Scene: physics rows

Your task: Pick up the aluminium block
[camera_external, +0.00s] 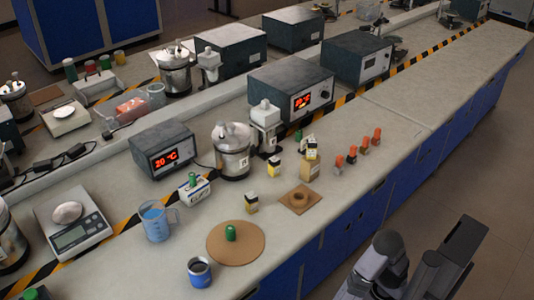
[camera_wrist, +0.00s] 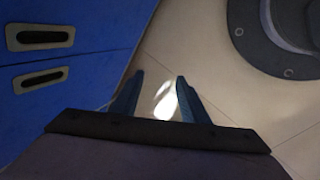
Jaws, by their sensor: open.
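I cannot tell for sure which thing is the aluminium block; no plain silver block stands out. Small blocks with yellow and dark parts stand on the bench: one left of the square cork mat (camera_external: 251,203), one behind it (camera_external: 274,167), and one on a tan box (camera_external: 312,148). A green cylinder (camera_external: 231,233) stands on a round cork mat (camera_external: 216,252). My gripper (camera_wrist: 158,88) is open and empty in the wrist view, pointing at the floor beside blue cabinets. In the external view my arm is at the lower right, off the bench.
Several orange-topped pieces (camera_external: 351,154) stand in a row near the bench edge. A blue mug (camera_external: 199,272), a beaker of blue liquid (camera_external: 155,222), a scale (camera_external: 75,237) and a steel vessel (camera_external: 231,160) stand to the left. The bench's right part (camera_external: 455,75) is clear.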

